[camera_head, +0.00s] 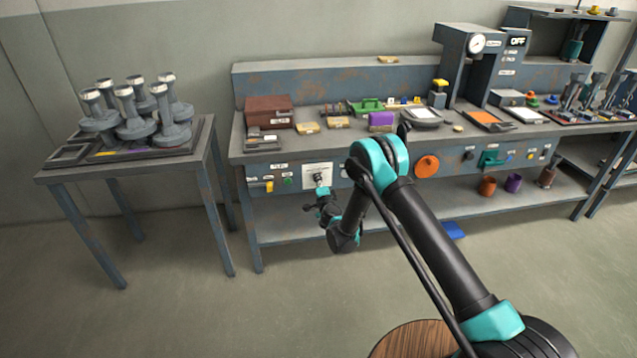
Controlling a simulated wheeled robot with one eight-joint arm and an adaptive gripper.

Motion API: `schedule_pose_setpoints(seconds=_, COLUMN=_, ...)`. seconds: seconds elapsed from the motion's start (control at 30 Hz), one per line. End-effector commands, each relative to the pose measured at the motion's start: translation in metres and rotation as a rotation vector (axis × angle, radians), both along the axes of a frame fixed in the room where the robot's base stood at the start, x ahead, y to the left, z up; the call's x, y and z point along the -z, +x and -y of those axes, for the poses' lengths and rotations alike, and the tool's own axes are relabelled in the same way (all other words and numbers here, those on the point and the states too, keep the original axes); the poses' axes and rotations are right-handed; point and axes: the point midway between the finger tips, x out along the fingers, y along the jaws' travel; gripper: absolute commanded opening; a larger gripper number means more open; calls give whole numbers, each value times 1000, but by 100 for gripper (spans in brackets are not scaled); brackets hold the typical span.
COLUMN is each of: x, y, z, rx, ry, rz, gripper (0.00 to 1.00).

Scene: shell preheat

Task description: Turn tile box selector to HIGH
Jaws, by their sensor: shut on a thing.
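A white panel (314,170) is set in the front face of the workbench, left of the middle. A small dark selector knob (318,178) shows on it. My gripper (320,187) reaches up to this panel from below and is shut on the selector knob. The gripper and wrist hide part of the knob and the lower panel. The markings on the panel are too small to read, so I cannot tell which setting the knob points to.
The bench front also carries a yellow switch (269,187), an orange disc (427,166) and a teal handle (492,159). Brown boxes (268,112) and trays crowd the bench top. A side table (205,150) with several grey pedestals stands left. The floor in front is open.

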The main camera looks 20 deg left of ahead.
Motion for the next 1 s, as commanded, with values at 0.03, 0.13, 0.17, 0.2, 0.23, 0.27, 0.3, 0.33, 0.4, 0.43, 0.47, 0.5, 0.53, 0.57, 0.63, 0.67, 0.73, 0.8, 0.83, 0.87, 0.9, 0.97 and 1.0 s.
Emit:
schedule_pose_setpoints(seconds=0.03, x=1, y=0, z=1, rx=2, ry=0, rz=-1, gripper=5)
schedule_pose_setpoints(seconds=0.13, x=0, y=0, z=1, rx=2, ry=0, rz=-1, gripper=5)
schedule_pose_setpoints(seconds=0.17, x=0, y=0, z=1, rx=2, ry=0, rz=-1, gripper=36)
schedule_pose_setpoints(seconds=0.2, x=0, y=0, z=1, rx=2, ry=0, rz=0, gripper=41)
schedule_pose_setpoints(seconds=0.23, x=0, y=0, z=1, rx=2, ry=0, rz=0, gripper=45)
schedule_pose_setpoints(seconds=0.27, x=0, y=0, z=1, rx=2, ry=0, rz=0, gripper=49)
schedule_pose_setpoints(seconds=0.3, x=0, y=0, z=1, rx=1, ry=0, rz=-1, gripper=54)
schedule_pose_setpoints(seconds=0.33, x=0, y=0, z=1, rx=1, ry=0, rz=-1, gripper=55)
schedule_pose_setpoints(seconds=0.4, x=0, y=0, z=1, rx=1, ry=0, rz=0, gripper=55)
schedule_pose_setpoints(seconds=0.43, x=0, y=0, z=1, rx=1, ry=-1, rz=1, gripper=55)
schedule_pose_setpoints(seconds=0.47, x=0, y=0, z=1, rx=1, ry=-1, rz=1, gripper=55)
schedule_pose_setpoints(seconds=0.5, x=0, y=0, z=0, rx=1, ry=-1, rz=1, gripper=55)
schedule_pose_setpoints(seconds=0.53, x=0, y=0, z=0, rx=1, ry=-1, rz=1, gripper=55)
schedule_pose_setpoints(seconds=0.57, x=0, y=0, z=0, rx=1, ry=-1, rz=1, gripper=55)
schedule_pose_setpoints(seconds=0.63, x=-1, y=0, z=0, rx=1, ry=-1, rz=1, gripper=55)
schedule_pose_setpoints(seconds=0.67, x=-3, y=0, z=0, rx=1, ry=-1, rz=1, gripper=55)
schedule_pose_setpoints(seconds=0.73, x=-8, y=0, z=0, rx=1, ry=-1, rz=1, gripper=55)
schedule_pose_setpoints(seconds=0.8, x=-17, y=0, z=0, rx=1, ry=-1, rz=1, gripper=55)
schedule_pose_setpoints(seconds=0.83, x=-21, y=0, z=0, rx=1, ry=-1, rz=1, gripper=55)
schedule_pose_setpoints(seconds=0.87, x=-26, y=0, z=0, rx=0, ry=-1, rz=1, gripper=55)
schedule_pose_setpoints(seconds=0.9, x=-33, y=0, z=0, rx=0, ry=-1, rz=1, gripper=55)
schedule_pose_setpoints(seconds=0.97, x=-45, y=-1, z=0, rx=-1, ry=-1, rz=2, gripper=60)
schedule_pose_setpoints(seconds=1.0, x=-52, y=-1, z=0, rx=-2, ry=-1, rz=2, gripper=68)
